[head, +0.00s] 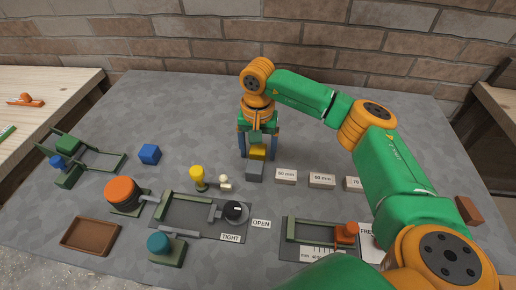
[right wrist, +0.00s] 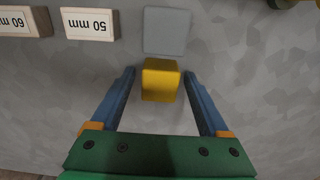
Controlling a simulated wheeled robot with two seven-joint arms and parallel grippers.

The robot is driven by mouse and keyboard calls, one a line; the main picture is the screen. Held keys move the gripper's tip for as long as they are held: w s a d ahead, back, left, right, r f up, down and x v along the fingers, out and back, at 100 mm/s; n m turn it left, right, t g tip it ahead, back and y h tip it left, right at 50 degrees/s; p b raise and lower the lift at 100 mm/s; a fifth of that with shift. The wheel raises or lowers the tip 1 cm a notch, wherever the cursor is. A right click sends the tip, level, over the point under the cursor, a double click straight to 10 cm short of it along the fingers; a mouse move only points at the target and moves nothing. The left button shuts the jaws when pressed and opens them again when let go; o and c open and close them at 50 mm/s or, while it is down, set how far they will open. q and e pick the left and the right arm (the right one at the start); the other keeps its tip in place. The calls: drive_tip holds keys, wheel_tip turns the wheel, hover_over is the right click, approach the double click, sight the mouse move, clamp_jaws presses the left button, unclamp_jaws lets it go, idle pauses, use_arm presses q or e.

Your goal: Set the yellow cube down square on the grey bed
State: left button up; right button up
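The yellow cube (head: 257,153) is at the middle of the grey table, just behind a grey block (head: 255,172). In the right wrist view the yellow cube (right wrist: 160,80) lies between the fingertips of my right gripper (right wrist: 159,73), with a gap on both sides. The gripper (head: 258,156) is open, pointing down, and its blue fingers straddle the cube. The grey block (right wrist: 167,30) is close beside the cube; I cannot tell whether they touch. A dark grey bed plate (head: 180,214) with a green rail lies at the front left, with nothing yellow on it. My left gripper is not in view.
Labelled blocks (head: 286,176) stand right of the grey block. A green gauge (head: 318,232) is in front. The table's back is clear.

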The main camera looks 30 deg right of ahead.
sight(257, 149)
drive_tip(key=shift+r, duration=0.1)
drive_tip(key=shift+r, duration=0.4)
wheel_tip(257, 149, up, 10)
drive_tip(key=shift+r, duration=0.25)
drive_tip(key=shift+o, duration=0.5)
drive_tip(key=shift+r, duration=0.15)
drive_tip(key=f, duration=0.3)
drive_tip(key=f+p, duration=0.1)
drive_tip(key=f, duration=0.2)
drive_tip(key=s+f, duration=0.1)
drive_tip(key=f, duration=0.3)
drive_tip(key=shift+a, duration=0.25)
drive_tip(key=shift+r, duration=0.1)
clamp_jaws()
